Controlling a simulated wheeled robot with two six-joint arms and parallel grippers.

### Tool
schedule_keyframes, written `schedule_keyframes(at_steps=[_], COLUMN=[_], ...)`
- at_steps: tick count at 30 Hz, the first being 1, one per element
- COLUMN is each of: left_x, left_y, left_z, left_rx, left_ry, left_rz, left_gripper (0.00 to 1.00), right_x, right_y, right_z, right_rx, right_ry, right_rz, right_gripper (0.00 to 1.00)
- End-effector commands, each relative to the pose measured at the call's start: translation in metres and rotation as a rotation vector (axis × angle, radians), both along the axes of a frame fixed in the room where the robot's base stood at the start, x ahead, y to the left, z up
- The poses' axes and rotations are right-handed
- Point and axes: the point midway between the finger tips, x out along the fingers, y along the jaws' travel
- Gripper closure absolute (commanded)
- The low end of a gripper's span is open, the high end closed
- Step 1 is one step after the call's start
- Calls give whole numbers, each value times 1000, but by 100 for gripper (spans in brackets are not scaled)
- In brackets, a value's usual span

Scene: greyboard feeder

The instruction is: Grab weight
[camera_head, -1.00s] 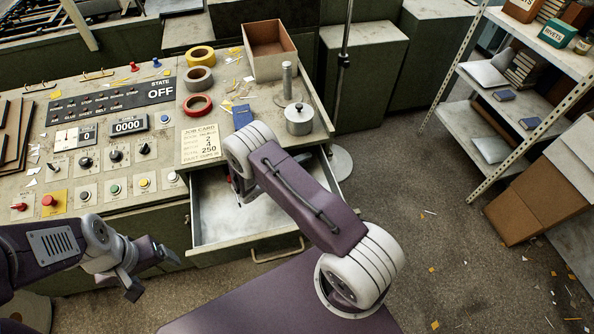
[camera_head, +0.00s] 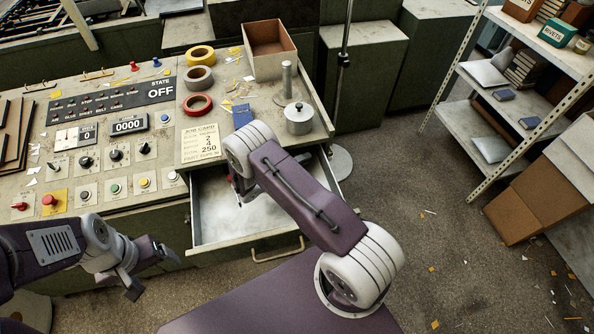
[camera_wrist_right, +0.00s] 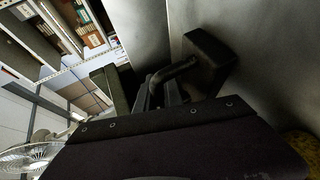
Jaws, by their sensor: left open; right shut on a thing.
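The weight looks like a dark block (camera_wrist_right: 209,62) with a bent dark handle (camera_wrist_right: 174,74) in the right wrist view, beside pale metal walls. My right gripper (camera_wrist_right: 160,92) is shut on the handle of the weight. In the head view my right arm reaches into the open drawer (camera_head: 215,222) and hides the weight and most of that gripper. My left gripper (camera_head: 150,272) is open and empty, low in front of the control desk, apart from everything.
A round metal piece with a knob (camera_head: 299,122) stands on the desk above the drawer, near an upright post (camera_head: 287,80). Tape rolls (camera_head: 198,105), an open box (camera_head: 270,52) and a job card (camera_head: 201,144) lie around.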

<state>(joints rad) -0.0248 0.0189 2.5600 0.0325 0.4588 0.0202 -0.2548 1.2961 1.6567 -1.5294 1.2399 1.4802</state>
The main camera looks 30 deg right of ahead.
Motion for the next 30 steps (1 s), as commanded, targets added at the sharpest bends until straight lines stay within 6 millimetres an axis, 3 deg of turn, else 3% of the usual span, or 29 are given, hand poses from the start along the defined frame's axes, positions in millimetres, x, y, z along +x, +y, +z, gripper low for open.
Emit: schedule_keyframes(at_steps=[24,30], left_x=[0,0], left_y=[0,0], left_z=[0,-4], left_rx=[0,0], left_ry=[0,0], left_rz=[0,0], left_gripper=[20,20], right_x=[0,0], right_y=[0,0], right_z=[-1,8], right_rx=[2,1], right_ry=[4,2], right_rz=[2,2], right_gripper=[100,100])
